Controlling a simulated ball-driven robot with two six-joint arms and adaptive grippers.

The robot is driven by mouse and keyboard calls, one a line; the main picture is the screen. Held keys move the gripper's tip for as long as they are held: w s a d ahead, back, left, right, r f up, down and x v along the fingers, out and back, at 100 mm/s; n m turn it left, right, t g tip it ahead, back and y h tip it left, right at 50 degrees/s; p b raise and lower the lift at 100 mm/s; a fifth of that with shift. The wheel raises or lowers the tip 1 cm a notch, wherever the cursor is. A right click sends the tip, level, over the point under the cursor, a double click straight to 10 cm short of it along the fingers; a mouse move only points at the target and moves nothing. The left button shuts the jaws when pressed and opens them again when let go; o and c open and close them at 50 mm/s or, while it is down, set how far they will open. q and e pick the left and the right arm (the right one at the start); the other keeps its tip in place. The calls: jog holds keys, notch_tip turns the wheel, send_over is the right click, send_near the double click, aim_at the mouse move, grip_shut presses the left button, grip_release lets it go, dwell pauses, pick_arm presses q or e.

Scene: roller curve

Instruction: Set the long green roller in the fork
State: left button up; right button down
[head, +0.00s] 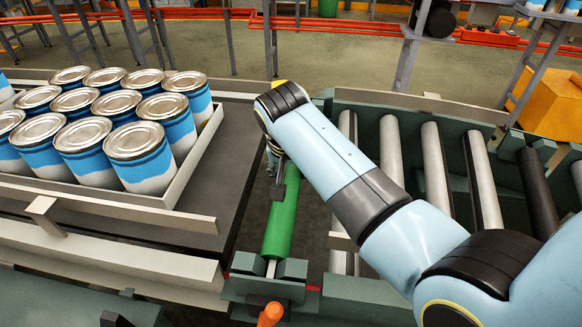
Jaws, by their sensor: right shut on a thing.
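The long green roller (281,222) lies lengthwise in the gap between the can conveyor and the grey rollers. My right gripper (279,182) is shut on its upper part, as seen from above. The roller's far end is hidden behind my gripper and arm. At its near end, a pale shaft end shows between the two dark green blocks of the near fork (292,270). I cannot tell whether the shaft rests fully down in the slot. The far fork is hidden. My left gripper is not in view.
A tray (187,182) of blue and white cans stands on the dark belt (238,140) at left. Several grey rollers (435,165) and a black roller (538,190) fill the frame at right. An orange knob (270,315) sticks up near the bottom edge.

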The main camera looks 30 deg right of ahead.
dwell(0.7)
jog(key=c, duration=0.6)
grip_release()
jog(key=shift+f, duration=0.1)
jog(key=shift+s+f, duration=0.1)
jog(key=shift+c, duration=0.6)
notch_tip(320, 180, up, 7)
jog(key=p, duration=0.8)
